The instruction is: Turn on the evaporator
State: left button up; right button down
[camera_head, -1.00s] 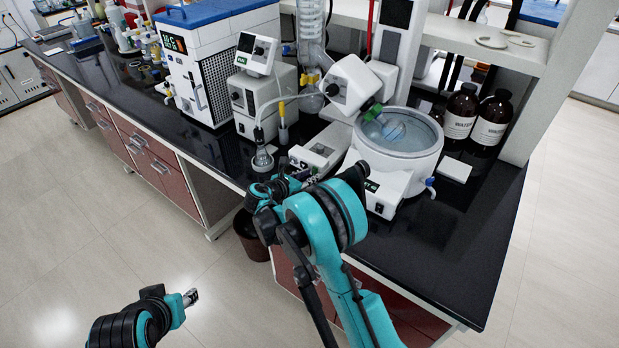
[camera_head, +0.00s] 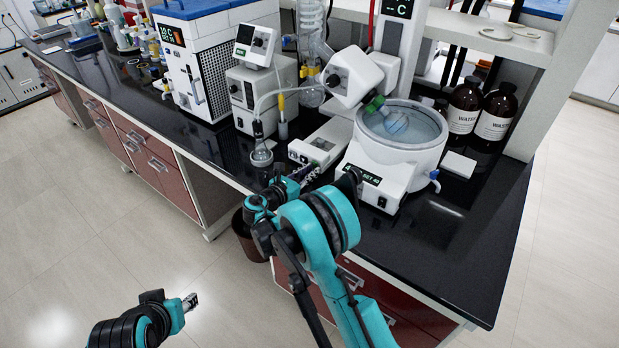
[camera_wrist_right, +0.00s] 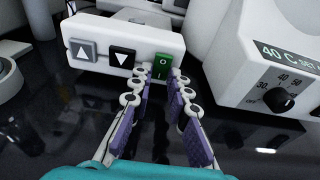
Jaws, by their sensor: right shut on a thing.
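The rotary evaporator shows a white tilted drive head (camera_head: 352,76), a tower with a dark display (camera_head: 398,8) reading "-C", and a heating bath (camera_head: 402,135). Its white control base (camera_head: 322,146) appears close in the right wrist view, with up and down arrow buttons and a green rocker switch (camera_wrist_right: 162,67). My right gripper (camera_wrist_right: 161,76) is at that switch, its purple-padded fingers on either side, closed on it. In the head view the right gripper (camera_head: 303,174) is partly hidden by my arm. My left gripper (camera_head: 190,302) hangs over the floor, too small to read.
The bath's dial (camera_wrist_right: 286,100) and lit "40 C" display are right of the fingers. A pump unit (camera_head: 258,95) and small flask (camera_head: 261,155) stand left. Brown water bottles (camera_head: 495,112) are right. The black bench top is clear at the front right.

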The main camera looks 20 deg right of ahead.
dwell(0.3)
jog(key=c, duration=1.7)
grip_release()
jog(key=v, duration=1.2)
jog(key=shift+f, duration=0.15)
